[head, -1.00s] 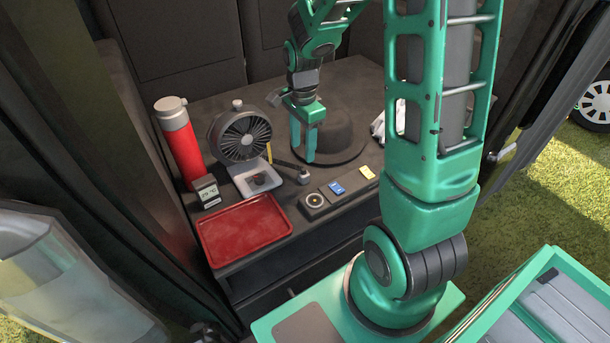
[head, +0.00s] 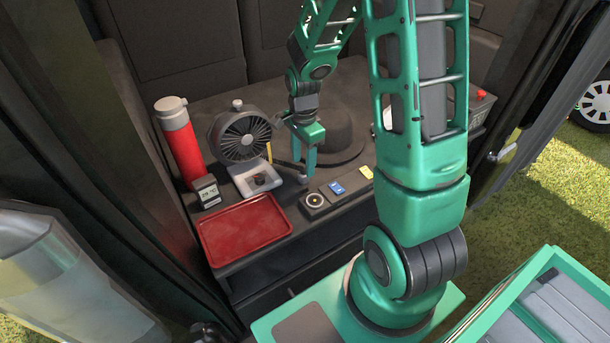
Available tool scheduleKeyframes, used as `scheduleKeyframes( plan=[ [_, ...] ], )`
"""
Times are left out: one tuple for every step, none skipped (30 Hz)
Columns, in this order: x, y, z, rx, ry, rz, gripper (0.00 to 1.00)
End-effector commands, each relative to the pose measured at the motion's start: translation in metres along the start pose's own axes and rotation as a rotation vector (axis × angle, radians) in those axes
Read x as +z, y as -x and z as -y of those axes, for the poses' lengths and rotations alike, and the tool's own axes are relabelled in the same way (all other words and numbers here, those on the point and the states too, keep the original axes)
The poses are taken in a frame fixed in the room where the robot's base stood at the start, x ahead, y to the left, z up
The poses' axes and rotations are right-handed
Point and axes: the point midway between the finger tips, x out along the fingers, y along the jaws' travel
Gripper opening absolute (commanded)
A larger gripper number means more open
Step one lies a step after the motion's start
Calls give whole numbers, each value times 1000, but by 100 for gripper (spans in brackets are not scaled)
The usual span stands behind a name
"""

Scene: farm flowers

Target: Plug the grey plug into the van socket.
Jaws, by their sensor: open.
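The grey plug (head: 303,179) lies on the dark van worktop (head: 215,115), at the end of a short dark cord or bar near the fan's base. My gripper (head: 305,165) points down with its green fingers right at the plug, partly covering it. The gripper is open; I cannot tell whether its fingers touch the plug. The round van socket (head: 315,200) sits at the left end of a dark panel, just in front of the plug and a little to its right. A blue switch (head: 337,188) and a yellow switch (head: 366,173) are beside it on the panel.
A grey fan (head: 242,137) and a red flask (head: 178,140) stand at the left. A small display (head: 206,191) is in front of them, behind a red tray (head: 245,231). A dark hat (head: 345,138) lies behind my gripper. A dark box with a red knob (head: 480,108) stands far right.

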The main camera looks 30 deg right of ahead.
Motion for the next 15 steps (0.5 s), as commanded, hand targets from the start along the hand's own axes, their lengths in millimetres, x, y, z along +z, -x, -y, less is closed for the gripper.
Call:
scheduleKeyframes(
  plan=[
    [-1,-7,0,3,-1,1,49],
    [-1,-11,0,4,-1,1,49],
    [-2,-17,0,5,-1,1,49],
    [-3,-21,1,4,-1,1,49],
    [-4,-25,1,5,-1,1,49],
    [-4,-30,1,4,0,1,49],
    [-4,-34,1,3,0,1,49],
    [-4,-37,1,4,0,1,49],
    [-4,-41,1,4,0,1,49],
    [-4,-43,1,3,0,1,49],
    [-4,-44,2,2,0,0,49],
    [-4,-46,2,1,0,0,49],
    [-4,-46,2,1,0,0,49],
    [-4,-47,2,1,0,0,49],
    [-4,-47,2,1,0,0,49]
  ],
)
